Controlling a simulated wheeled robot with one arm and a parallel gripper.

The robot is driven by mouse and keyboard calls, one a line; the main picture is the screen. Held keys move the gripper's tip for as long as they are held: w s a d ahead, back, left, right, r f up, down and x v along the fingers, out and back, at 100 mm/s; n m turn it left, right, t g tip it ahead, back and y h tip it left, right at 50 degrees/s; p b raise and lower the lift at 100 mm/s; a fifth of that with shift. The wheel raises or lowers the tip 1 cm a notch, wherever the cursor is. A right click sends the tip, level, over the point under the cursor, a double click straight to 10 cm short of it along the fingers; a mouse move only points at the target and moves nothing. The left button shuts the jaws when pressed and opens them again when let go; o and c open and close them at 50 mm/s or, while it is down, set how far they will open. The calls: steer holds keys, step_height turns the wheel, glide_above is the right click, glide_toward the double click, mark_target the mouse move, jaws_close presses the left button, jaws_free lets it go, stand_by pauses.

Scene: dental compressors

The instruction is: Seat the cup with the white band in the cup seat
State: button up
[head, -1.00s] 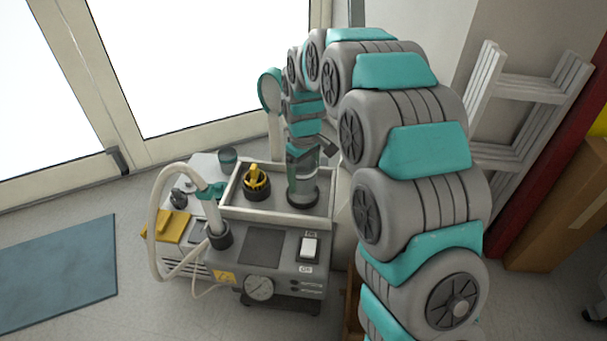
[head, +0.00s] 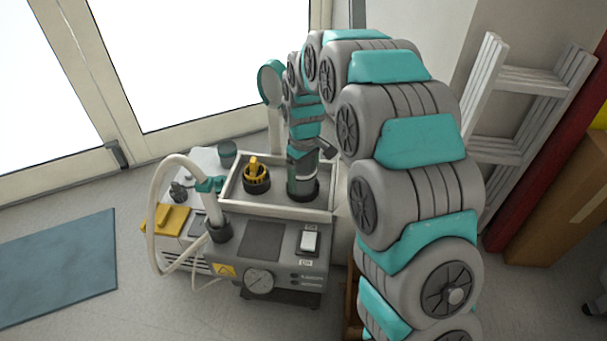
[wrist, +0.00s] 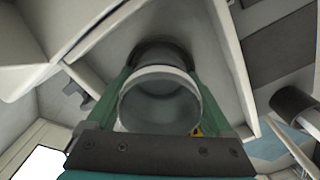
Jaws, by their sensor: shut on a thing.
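The cup with the white band (wrist: 160,103) is a grey, see-through cylinder with a pale band around its near rim in the wrist view. My gripper (wrist: 165,112) is shut on it, with a green finger on each side. In the head view my gripper (head: 303,172) is over the right part of the tray on the machine and largely hides the cup. The cup seat (wrist: 160,52) shows as a dark ring around the cup's far end. Its dark edge also shows in the head view (head: 304,195). I cannot tell how deep the cup sits.
The pale-rimmed tray (head: 275,208) also holds a black and yellow knob-like part (head: 256,176), left of my gripper. A white hose (head: 153,215) loops at the machine's left. A dark cup-shaped thing (head: 228,154) stands behind left. A white rack (head: 530,85) leans at the right.

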steer(key=shift+s+d+f, duration=0.1)
steer(key=shift+s+f, duration=0.1)
steer(key=shift+f, duration=0.5)
steer(key=o, duration=1)
steer(key=shift+c, duration=0.2)
steer(key=shift+o, duration=0.7)
steer(key=shift+f, duration=0.1)
steer(key=shift+s+f, duration=0.1)
steer(key=shift+f, duration=0.05)
steer(key=r, duration=0.9)
steer(key=shift+w+r, duration=0.2)
steer(key=shift+w, duration=0.05)
